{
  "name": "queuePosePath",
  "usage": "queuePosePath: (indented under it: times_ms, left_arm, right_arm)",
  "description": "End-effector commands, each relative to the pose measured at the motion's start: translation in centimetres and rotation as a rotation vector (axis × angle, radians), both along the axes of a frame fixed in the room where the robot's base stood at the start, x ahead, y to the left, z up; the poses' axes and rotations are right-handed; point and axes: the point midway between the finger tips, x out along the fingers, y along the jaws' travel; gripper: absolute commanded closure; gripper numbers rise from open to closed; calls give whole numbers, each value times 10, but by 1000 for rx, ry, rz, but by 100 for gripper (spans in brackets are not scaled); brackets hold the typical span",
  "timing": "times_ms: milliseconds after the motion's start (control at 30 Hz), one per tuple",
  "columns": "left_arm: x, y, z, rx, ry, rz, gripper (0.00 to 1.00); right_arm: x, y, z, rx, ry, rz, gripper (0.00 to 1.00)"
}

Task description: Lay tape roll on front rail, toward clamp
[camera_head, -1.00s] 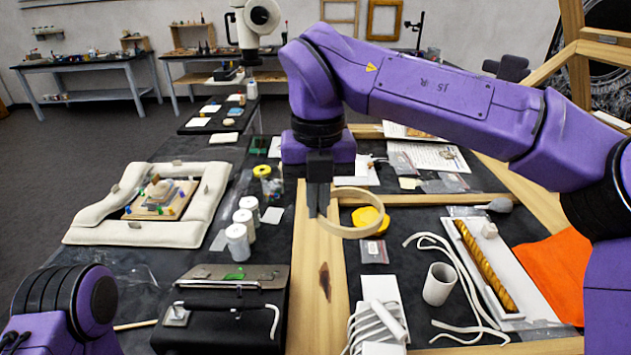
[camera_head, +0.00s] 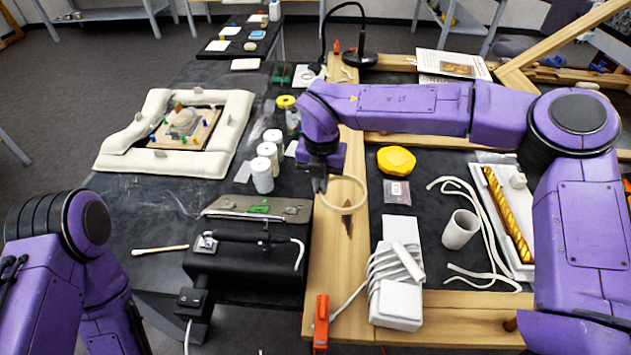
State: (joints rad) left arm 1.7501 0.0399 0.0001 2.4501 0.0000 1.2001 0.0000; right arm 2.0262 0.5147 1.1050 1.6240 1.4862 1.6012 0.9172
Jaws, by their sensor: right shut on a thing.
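A beige tape roll (camera_head: 348,212) hangs as a thin ring from my right gripper (camera_head: 320,184), which is shut on its left edge. The roll is over the wooden frame's long left rail; I cannot tell its height above the wood. The front rail (camera_head: 465,312) is the pale wooden bar along the frame's near side. An orange clamp (camera_head: 321,325) stands at the frame's near left corner, nearer to me than the roll. My left arm shows at the lower left, but its gripper is out of view.
A white device with a coiled cord (camera_head: 397,302) sits beside the front rail near the clamp. A white cup (camera_head: 460,229) and a gilded strip (camera_head: 508,212) are to the right. A black case (camera_head: 250,260) stands left of the frame.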

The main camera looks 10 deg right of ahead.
Motion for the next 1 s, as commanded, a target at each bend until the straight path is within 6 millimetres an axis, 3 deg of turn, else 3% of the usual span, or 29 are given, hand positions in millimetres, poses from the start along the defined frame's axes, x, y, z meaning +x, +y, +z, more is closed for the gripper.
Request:
queuePosePath:
  times_ms: [200,400,733,800,833,1000]
  left_arm:
    - [0,0,14,0,0,0,57]
    - [0,0,27,0,0,0,57]
    - [0,0,21,0,0,0,57]
    - [0,0,23,0,0,0,57]
    - [0,0,23,0,0,0,57]
    - [0,0,23,0,0,0,57]
  right_arm:
    - [18,-4,-23,-2,3,2,100]
    - [17,-3,-50,1,0,3,100]
    - [17,-2,-56,1,-1,3,100]
    - [17,-2,-54,1,-1,3,75]
    - [17,-2,-54,1,-1,4,68]
    - [17,-2,-54,1,-1,4,68]
